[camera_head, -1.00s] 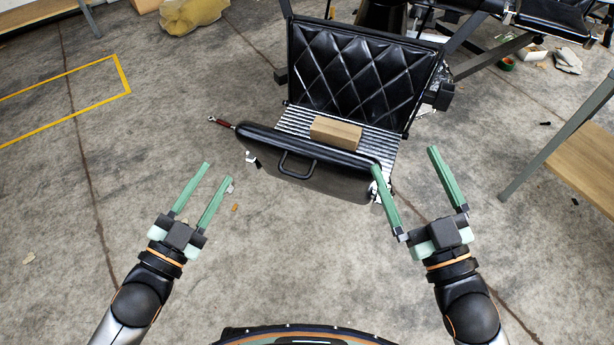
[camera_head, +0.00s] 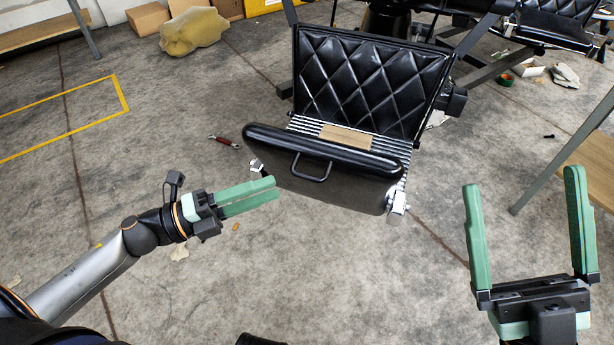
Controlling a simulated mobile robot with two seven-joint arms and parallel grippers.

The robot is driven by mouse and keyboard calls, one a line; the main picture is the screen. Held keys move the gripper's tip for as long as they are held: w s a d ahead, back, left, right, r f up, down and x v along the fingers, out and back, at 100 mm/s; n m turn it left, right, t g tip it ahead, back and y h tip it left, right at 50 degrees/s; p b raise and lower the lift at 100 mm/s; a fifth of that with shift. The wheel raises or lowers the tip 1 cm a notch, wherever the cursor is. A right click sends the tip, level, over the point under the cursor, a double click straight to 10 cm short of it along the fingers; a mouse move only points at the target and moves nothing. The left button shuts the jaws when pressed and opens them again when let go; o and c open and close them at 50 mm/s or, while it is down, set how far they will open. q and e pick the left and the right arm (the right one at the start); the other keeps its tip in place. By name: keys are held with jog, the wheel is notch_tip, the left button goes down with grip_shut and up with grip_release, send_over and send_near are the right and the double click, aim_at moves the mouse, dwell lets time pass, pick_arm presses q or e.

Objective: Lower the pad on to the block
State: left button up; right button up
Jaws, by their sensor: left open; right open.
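The black pad (camera_head: 335,183) with a loop handle (camera_head: 313,167) hangs tilted at the front of the chair's footrest, its thick upper edge raised. The wooden block (camera_head: 345,137) lies on the ribbed metal plate behind the pad; the pad's edge hides its lower part. My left gripper (camera_head: 275,192) is open and points right, just left of the pad's lower left side, apart from the handle. My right gripper (camera_head: 522,190) is open and empty, to the right of the pad and clear of it.
The quilted black leg panel (camera_head: 370,80) stands behind the block. A red-handled wrench (camera_head: 224,141) lies on the floor left of the pad. A wooden-topped table (camera_head: 590,170) stands at the right.

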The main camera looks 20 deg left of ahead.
aim_at(305, 176)
pick_arm(q)
jog(key=x, duration=0.8)
grip_shut()
dwell(1.5)
